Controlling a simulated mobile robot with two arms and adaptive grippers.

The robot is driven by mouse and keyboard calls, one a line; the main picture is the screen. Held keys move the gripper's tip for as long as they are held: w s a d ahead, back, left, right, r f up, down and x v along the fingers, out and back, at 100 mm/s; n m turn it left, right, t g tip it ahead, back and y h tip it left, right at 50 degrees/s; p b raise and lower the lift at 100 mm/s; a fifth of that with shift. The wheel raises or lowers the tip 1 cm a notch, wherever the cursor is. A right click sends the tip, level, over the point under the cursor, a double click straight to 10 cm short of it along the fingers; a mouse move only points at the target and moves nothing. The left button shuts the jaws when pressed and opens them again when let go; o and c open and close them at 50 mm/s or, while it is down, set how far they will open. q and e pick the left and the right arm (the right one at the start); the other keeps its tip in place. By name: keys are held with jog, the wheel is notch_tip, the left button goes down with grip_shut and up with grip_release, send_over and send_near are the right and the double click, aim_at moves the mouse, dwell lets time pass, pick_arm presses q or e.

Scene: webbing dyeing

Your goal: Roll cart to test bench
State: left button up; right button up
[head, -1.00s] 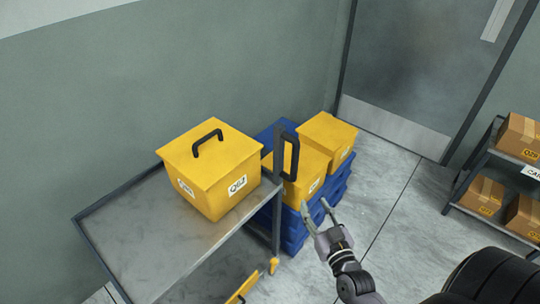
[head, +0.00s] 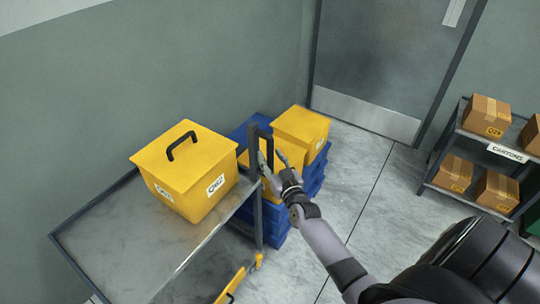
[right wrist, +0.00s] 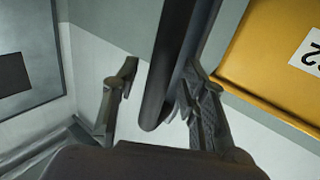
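The grey metal cart (head: 128,240) stands against the wall at the left in the head view. A yellow lidded box (head: 190,175) with a black carry handle sits on its top shelf. The cart's dark upright handle (head: 253,135) rises at the right end of the shelf. My right gripper (head: 272,163) is at this handle with its fingers open. In the right wrist view the dark handle bar (right wrist: 175,70) runs between the two spread fingers, near the right one; contact is unclear. My left gripper is not in view. No test bench can be made out.
Yellow boxes (head: 300,128) on blue crates (head: 274,228) stand just behind the handle. A shelf rack with cartons (head: 455,172) is at the right. A grey door (head: 385,60) is at the back. Floor (head: 365,185) between crates and rack is clear.

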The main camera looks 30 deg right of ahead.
jog(key=shift+w+d, duration=0.15)
jog(key=shift+w, duration=0.55)
jog(key=shift+c, duration=0.5)
grip_shut()
